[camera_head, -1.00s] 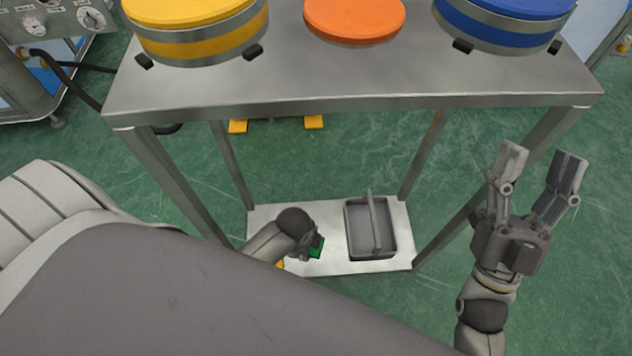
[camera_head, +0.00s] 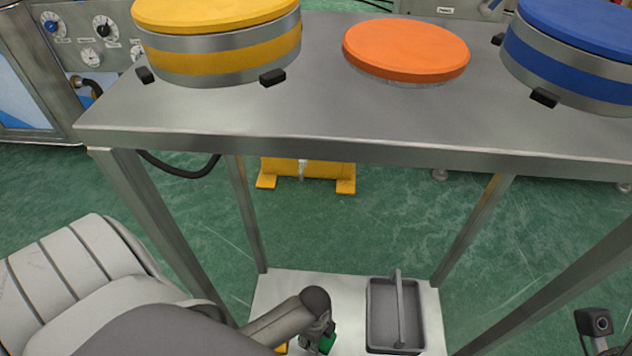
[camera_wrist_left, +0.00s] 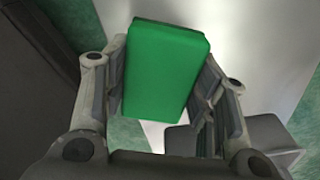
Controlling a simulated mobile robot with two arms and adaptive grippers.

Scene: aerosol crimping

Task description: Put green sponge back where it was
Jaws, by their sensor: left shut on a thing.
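The green sponge (camera_wrist_left: 165,70) is a plain block held between the two fingers of my left gripper (camera_wrist_left: 165,95) in the left wrist view. In the head view only a small green part of the sponge (camera_head: 328,342) shows at the bottom edge. My left gripper (camera_head: 320,338) is there over the pale lower shelf (camera_head: 345,288) of the metal table, left of a grey tray. I cannot tell whether the sponge touches the shelf. My right gripper's fingers are out of view; only a dark wrist part with a lens (camera_head: 595,322) shows at bottom right.
The grey handled tray (camera_head: 375,315) stands on the right of the lower shelf. A small yellow piece (camera_head: 281,348) shows left of my left gripper. The steel tabletop (camera_head: 300,110) above carries yellow (camera_head: 215,45), orange (camera_head: 405,50) and blue (camera_head: 575,60) round items. Table legs flank the shelf.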

